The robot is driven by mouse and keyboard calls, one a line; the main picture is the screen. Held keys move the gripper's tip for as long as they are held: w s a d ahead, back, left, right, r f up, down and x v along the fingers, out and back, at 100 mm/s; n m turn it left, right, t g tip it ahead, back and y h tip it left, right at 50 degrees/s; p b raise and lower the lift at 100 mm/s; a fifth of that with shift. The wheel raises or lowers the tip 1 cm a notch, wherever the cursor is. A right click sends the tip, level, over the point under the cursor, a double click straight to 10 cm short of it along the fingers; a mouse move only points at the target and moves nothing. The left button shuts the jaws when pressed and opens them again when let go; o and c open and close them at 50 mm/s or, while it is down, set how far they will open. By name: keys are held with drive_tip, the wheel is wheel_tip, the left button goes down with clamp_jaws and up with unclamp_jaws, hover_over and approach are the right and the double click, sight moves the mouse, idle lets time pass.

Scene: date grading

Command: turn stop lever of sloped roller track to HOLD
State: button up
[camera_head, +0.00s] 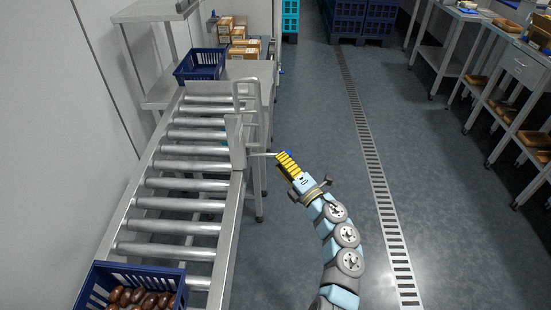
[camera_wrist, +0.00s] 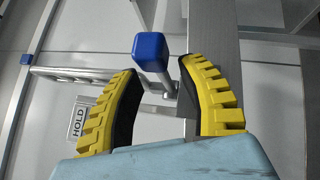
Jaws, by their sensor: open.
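The sloped roller track (camera_head: 238,200) runs along the left of the head view. Its stop lever (camera_head: 263,154) juts from the right side, a thin grey rod with a blue knob. In the wrist view the blue knob (camera_wrist: 149,47) and its metal rod (camera_wrist: 155,80) show between my yellow ridged fingers. My gripper (camera_head: 286,158) is open around the lever end; no firm contact is visible. A HOLD label (camera_wrist: 78,122) shows left of the fingers in the wrist view, its text turned sideways. The lever's exact setting is unclear.
A blue crate of brown dates (camera_head: 93,287) sits at the track's near end. Another blue crate (camera_head: 199,64) stands at the far end, with cardboard boxes (camera_head: 243,46) behind. The floor right of the track is clear, with a drain grating (camera_head: 375,165).

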sight(275, 155)
drive_tip(key=shift+b+x, duration=0.65)
drive_tip(key=shift+x, duration=0.95)
drive_tip(key=shift+c, duration=0.3)
clamp_jaws()
